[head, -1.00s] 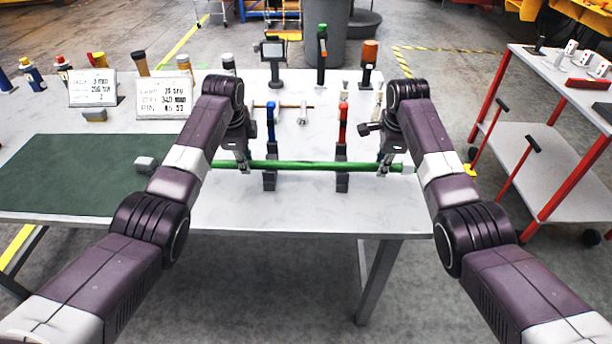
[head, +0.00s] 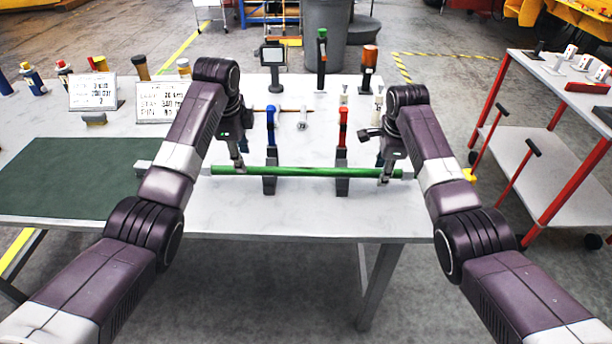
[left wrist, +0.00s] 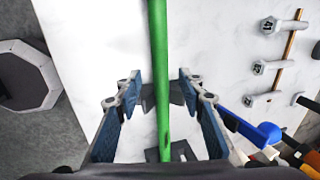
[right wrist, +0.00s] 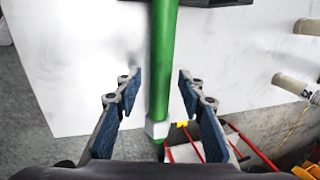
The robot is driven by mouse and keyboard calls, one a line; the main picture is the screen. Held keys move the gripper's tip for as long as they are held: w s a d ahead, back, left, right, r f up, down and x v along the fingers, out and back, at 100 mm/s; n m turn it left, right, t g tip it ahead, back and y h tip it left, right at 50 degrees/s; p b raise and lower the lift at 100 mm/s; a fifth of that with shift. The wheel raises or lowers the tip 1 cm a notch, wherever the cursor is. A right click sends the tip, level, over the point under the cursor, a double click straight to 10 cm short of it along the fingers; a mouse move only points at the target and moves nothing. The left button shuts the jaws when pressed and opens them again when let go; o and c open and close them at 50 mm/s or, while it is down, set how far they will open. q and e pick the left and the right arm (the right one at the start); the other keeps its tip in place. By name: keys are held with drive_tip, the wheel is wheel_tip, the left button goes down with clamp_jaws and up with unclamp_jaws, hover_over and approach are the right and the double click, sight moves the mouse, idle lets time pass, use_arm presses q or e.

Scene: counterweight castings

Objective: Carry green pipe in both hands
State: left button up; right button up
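A long green pipe (head: 305,171) lies level across two dark stands on the table, the left stand (head: 270,184) and the right stand (head: 342,186). My left gripper (head: 241,168) is at the pipe's left part, outside the left stand. In the left wrist view the pipe (left wrist: 158,50) runs between the spread blue-padded fingers (left wrist: 160,88), with gaps on both sides. My right gripper (head: 386,176) is at the pipe's right part. In the right wrist view the pipe (right wrist: 162,60) passes between open fingers (right wrist: 160,88), with a pale collar near its end.
A blue-handled tool (head: 271,124) and a red-handled tool (head: 343,122) stand behind the pipe. A green mat (head: 70,178) covers the table's left. Signs, cans and bottles line the back. A red-legged trolley (head: 540,160) stands at right. The table's front strip is clear.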

use_arm(q)
drive_tip(key=v, duration=0.6)
drive_tip(key=shift+r, duration=0.15)
use_arm(e)
drive_tip(key=v, duration=1.2)
